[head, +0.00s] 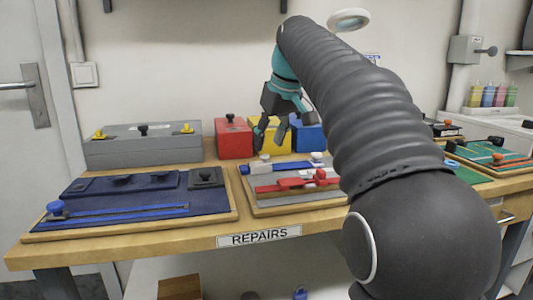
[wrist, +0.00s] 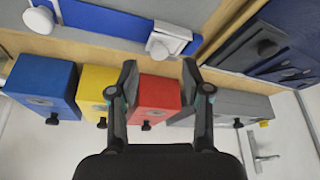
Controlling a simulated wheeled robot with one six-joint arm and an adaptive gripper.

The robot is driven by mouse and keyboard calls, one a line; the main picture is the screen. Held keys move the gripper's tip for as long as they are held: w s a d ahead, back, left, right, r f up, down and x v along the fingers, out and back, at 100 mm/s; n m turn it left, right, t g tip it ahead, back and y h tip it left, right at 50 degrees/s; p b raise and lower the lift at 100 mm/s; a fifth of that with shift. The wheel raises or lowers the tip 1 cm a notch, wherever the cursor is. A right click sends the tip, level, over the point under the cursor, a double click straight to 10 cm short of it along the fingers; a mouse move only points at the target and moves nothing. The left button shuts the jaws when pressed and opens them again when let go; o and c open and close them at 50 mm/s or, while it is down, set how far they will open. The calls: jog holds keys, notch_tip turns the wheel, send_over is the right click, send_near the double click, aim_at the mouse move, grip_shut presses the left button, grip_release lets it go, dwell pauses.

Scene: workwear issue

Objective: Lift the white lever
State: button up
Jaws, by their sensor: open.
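A white part with a rounded knob on a flat base sits at the back left of the grey board (head: 262,201) and looks like the white lever (wrist: 168,39). In the head view it shows small (head: 265,157), just below my gripper (head: 269,138). My gripper is open and empty, with both fingers (wrist: 160,68) apart in the wrist view and the white part just beyond their tips. No contact shows. A second white knob (wrist: 38,20) sits at the other end of the blue strip (wrist: 100,18); I cannot tell its kind.
Red (head: 233,138), yellow (head: 270,134) and blue (head: 306,136) boxes stand behind the board. A grey case (head: 140,150) is at the back left. A dark blue board (head: 110,215) lies left, and red sliding parts (head: 292,184) lie on the grey board's front. My arm hides the right side.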

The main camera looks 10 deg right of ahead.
aim_at(265, 155)
jog(key=shift+x, duration=1.65)
grip_shut()
